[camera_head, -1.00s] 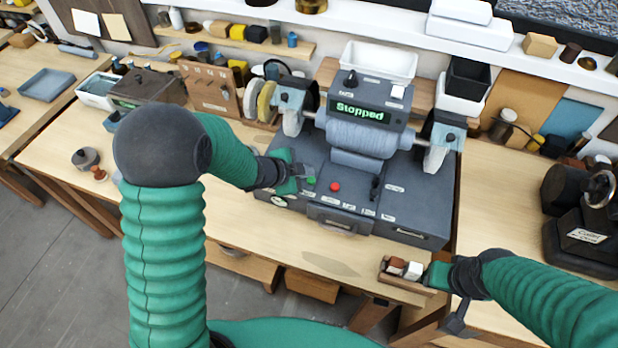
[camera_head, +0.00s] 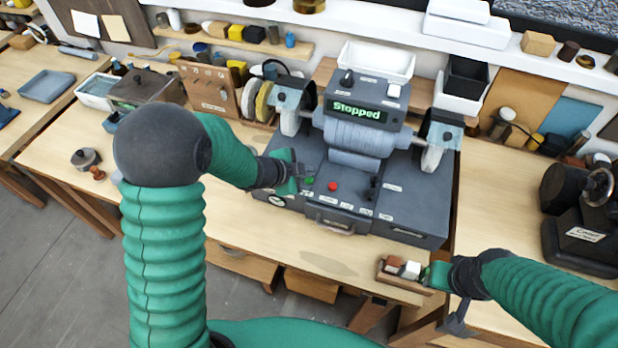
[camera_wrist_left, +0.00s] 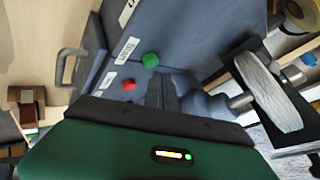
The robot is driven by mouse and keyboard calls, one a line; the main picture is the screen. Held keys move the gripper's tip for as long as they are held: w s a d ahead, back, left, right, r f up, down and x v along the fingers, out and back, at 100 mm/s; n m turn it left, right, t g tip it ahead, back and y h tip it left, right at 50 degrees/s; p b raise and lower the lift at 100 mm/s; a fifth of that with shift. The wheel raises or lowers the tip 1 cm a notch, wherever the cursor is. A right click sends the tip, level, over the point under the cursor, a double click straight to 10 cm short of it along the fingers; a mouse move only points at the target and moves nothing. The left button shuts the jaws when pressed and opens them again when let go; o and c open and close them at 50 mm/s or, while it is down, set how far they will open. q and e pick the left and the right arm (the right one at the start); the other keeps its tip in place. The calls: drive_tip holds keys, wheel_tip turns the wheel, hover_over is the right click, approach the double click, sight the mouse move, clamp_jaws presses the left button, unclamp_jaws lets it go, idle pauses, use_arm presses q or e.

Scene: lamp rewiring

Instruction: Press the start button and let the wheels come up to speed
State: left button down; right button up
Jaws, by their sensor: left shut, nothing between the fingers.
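The bench grinder stands on a dark base (camera_head: 410,215) on the wooden bench, and its display (camera_head: 357,109) reads "Stopped". The green start button (camera_head: 308,180) and the red button (camera_head: 333,186) are on the base's top. Both also show in the left wrist view, green (camera_wrist_left: 150,60) and red (camera_wrist_left: 129,84). Two pale wheels, left (camera_head: 291,119) and right (camera_head: 432,157), sit at the grinder's ends. My left gripper (camera_head: 303,177) is shut and empty, just beside the green button; I cannot tell if it touches. My right gripper (camera_head: 428,275) is at a small wooden box; its fingers are unclear.
The small wooden box (camera_head: 402,287) with a few blocks sits at the bench's front edge. A wooden rack (camera_head: 212,90) stands left of the grinder. A dark machine (camera_head: 585,220) stands at far right. The bench front left of the grinder is mostly clear.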

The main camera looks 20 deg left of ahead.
sight(306, 180)
use_arm(q)
drive_tip(key=shift+d+f, duration=0.25)
drive_tip(key=shift+d, duration=0.05)
drive_tip(key=shift+a+f, duration=0.1)
drive_tip(key=shift+a, duration=0.1)
drive_tip(key=shift+f+b, duration=0.45)
drive_tip(key=shift+b, duration=0.1)
idle(0.5)
drive_tip(key=shift+a+r+p, duration=0.15)
drive_tip(key=shift+r+p, duration=0.75)
drive_tip(key=shift+p, duration=0.15)
drive_tip(key=shift+r, duration=0.1)
wheel_tip(306, 180, up, 5)
drive_tip(key=p, duration=0.5)
